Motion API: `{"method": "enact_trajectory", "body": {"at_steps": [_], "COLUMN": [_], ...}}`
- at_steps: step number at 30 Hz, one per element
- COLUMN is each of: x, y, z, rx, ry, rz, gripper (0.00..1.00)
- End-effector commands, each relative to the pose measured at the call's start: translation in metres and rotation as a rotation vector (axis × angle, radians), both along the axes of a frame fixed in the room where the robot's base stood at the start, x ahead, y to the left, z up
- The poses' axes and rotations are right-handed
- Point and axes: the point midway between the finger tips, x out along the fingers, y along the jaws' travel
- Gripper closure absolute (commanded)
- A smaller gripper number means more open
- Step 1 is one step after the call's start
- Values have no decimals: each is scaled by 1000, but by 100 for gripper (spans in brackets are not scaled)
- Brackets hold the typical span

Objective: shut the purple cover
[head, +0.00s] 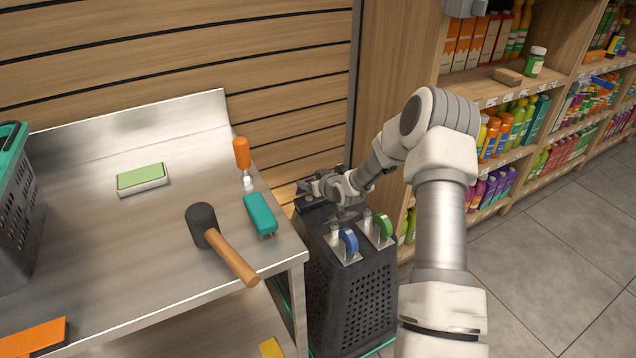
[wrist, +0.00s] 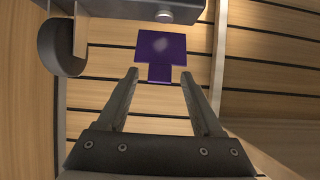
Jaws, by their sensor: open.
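The purple cover (wrist: 161,47) shows in the wrist view as a flat square plate with a narrower tab below it. It lies ahead of my gripper (wrist: 160,74), between and just beyond the two fingertips. My gripper is open, with nothing between its fingers, and I see no contact with the cover. In the head view my wrist (head: 342,188) is over the far end of the dark perforated cabinet (head: 345,295). There my arm largely hides the cover, and I cannot tell its hinge or exact tilt.
A blue ring-shaped piece (head: 348,241) and a green one (head: 384,227) stand on the cabinet's near top. The steel table (head: 110,235) on the left holds a mallet (head: 230,252), a teal brush (head: 260,214) and an orange-handled tool (head: 242,155). A slatted wall (head: 280,60) stands behind.

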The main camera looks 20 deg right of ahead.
Motion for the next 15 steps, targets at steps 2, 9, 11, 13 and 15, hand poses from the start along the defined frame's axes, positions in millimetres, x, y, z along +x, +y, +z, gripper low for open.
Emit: {"method": "enact_trajectory", "body": {"at_steps": [2, 9, 11, 13, 15], "x": [-5, -42, -54, -67, -81], "y": [-2, -10, -12, -15, -18], "z": [6, 29, 35, 43, 51], "rx": [-1, -2, -2, -2, -1], "ry": [0, 1, 1, 1, 2], "rz": [0, -3, -3, -3, -2], "gripper": [32, 32, 32, 32, 32]}}
